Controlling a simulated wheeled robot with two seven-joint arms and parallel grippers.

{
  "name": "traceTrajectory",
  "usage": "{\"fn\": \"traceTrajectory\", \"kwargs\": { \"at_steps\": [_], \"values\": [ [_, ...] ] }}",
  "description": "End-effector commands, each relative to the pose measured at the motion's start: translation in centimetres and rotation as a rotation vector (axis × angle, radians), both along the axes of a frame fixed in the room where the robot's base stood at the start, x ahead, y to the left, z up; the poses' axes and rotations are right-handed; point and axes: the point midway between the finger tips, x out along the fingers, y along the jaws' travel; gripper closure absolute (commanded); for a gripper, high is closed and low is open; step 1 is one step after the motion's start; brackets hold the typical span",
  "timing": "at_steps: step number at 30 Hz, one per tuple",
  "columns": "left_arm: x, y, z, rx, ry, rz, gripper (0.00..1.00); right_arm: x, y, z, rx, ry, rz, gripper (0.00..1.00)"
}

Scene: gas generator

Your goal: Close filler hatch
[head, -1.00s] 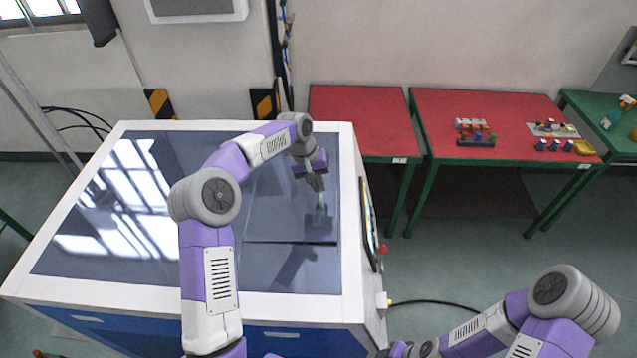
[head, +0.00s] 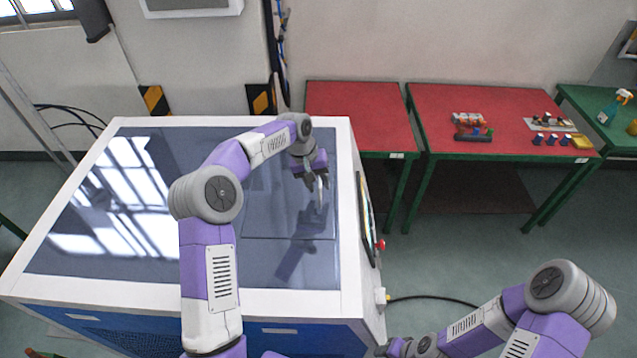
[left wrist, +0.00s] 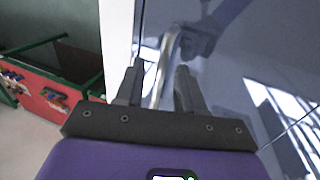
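The filler hatch (head: 275,215) is a dark glossy panel in the right part of the generator's top. It looks flush, with a thin seam along its near edge. A curved metal handle (head: 320,192) stands on it; it also shows in the left wrist view (left wrist: 163,62). My left gripper (head: 317,184) is over the handle with its fingers apart. In the left wrist view the handle lies between the open fingers (left wrist: 158,88), with gaps on both sides. My right gripper (head: 387,350) is low at the bottom edge, and its fingers cannot be made out.
The generator (head: 190,300) has a white frame, a blue front and a control panel with a red button (head: 380,245) on its right side. Red tables (head: 355,125) stand behind on the right, one with small parts. A black cable (head: 435,299) runs over the floor.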

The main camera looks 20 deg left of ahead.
Motion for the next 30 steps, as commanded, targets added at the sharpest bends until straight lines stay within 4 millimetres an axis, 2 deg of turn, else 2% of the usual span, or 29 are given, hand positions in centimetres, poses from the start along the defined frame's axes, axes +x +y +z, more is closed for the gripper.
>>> {"fn": "traceTrajectory", "kwargs": {
  "at_steps": [10, 15, 30],
  "values": [
    [-0.4, 1.3, 5.1, 0.0, -0.004, -0.001, 0.62, 0.0, 0.0, -0.6, 0.0, 0.0, 0.0, 0.56],
    [-0.5, 1.7, 6.7, 0.0, -0.002, 0.0, 0.62, 0.0, 0.0, -0.6, 0.0, 0.0, 0.0, 0.56],
    [-0.6, 1.8, 7.1, -0.001, -0.001, -0.001, 0.62, 0.0, 0.0, -0.6, 0.0, 0.0, 0.0, 0.56]
  ]
}}
